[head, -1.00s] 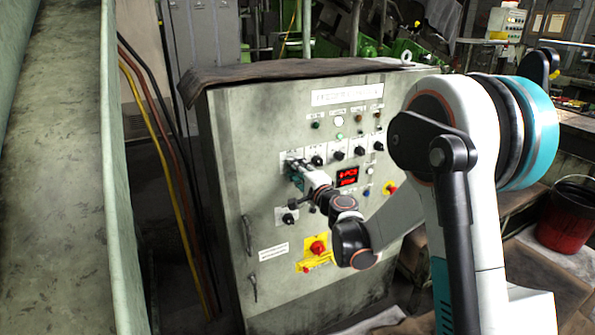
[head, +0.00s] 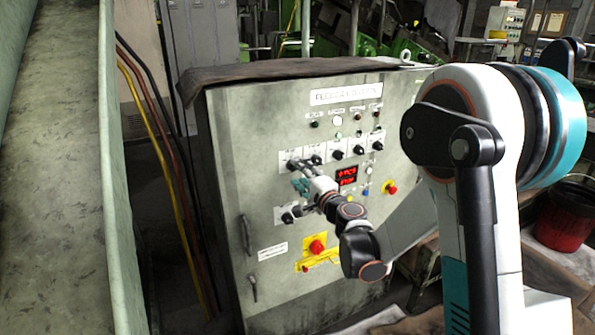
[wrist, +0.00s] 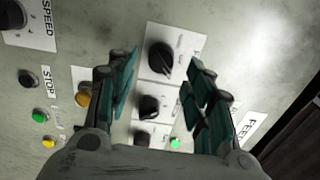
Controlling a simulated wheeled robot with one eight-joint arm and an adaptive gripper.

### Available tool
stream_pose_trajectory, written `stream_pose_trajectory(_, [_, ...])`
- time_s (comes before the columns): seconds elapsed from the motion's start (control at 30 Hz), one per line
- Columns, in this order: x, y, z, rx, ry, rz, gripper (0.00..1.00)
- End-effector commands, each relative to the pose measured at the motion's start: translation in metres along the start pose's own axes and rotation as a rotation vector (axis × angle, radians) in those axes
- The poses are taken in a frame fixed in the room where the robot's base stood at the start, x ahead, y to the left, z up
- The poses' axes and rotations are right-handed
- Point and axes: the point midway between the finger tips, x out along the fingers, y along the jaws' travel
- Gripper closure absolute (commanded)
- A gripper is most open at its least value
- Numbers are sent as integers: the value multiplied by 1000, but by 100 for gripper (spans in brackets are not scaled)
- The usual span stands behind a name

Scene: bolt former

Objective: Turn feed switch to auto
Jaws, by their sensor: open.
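The grey control panel (head: 240,130) has a row of black rotary knobs on white plates. The leftmost knob (head: 293,165) is beside my gripper (head: 305,178). In the wrist view, a black knob (wrist: 161,60) on a white plate shows between the two teal fingers of my gripper (wrist: 160,72). The fingers are open, one on each side, and hold nothing. Contact with the panel cannot be told. Two more knobs, the nearer one (wrist: 150,106) included, show below it. The small lettering on the plates is too blurred to tell which is the feed switch.
A knob labelled SPEED (wrist: 14,18) and STOP buttons (wrist: 30,78) show left in the wrist view. A green trough wall (head: 115,200) stands left; a red bucket (head: 565,225) stands right.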

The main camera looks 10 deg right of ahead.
Motion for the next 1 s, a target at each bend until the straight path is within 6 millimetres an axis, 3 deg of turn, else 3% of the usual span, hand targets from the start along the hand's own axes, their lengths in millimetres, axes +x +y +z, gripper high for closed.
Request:
stream_pose_trajectory(0.2, [-46, 0, -1, 0, 2, 0, 53])
stream_pose_trajectory(0.4, [-75, 0, -1, 0, 2, 0, 53])
stream_pose_trajectory(0.6, [-85, 0, 0, 0, 1, 0, 53])
stream_pose_trajectory(1.0, [-87, -5, 4, -27, -11, 12, 53])
